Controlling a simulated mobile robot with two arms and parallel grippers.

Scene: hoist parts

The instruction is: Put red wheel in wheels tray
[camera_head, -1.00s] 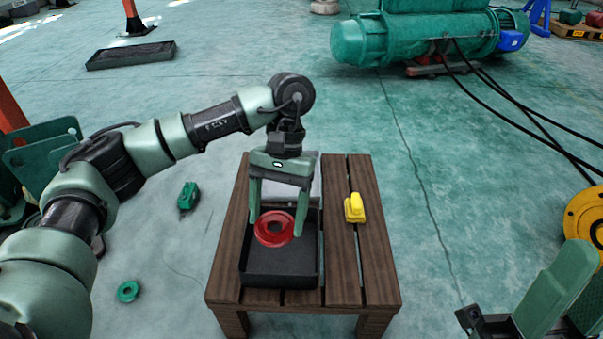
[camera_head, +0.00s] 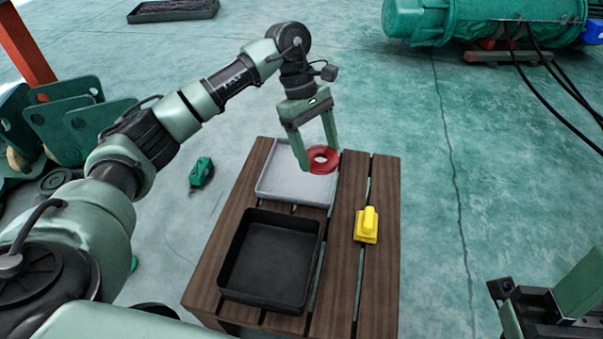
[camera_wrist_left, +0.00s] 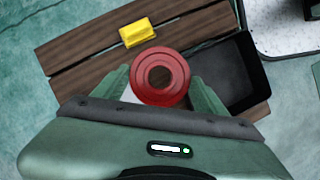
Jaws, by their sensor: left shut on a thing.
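My left gripper (camera_head: 318,168) is shut on the red wheel (camera_head: 322,159), a ring with a round hole. The wheel is held in the air over the right side of the light grey tray (camera_head: 268,197). In the left wrist view the red wheel (camera_wrist_left: 176,94) sits between the green fingers. The black tray (camera_head: 231,288) is empty and nearer to me on the same table. The pictures do not show which tray is for wheels. Part of my right arm (camera_head: 560,305) shows at the lower right, and its jaws cannot be made out.
Both trays stand on a brown slatted table (camera_head: 376,230). A yellow part (camera_head: 367,225) lies on its right side. A green part (camera_head: 201,171) lies on the floor at left. A large green machine (camera_head: 480,22) and black cables are at the back right.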

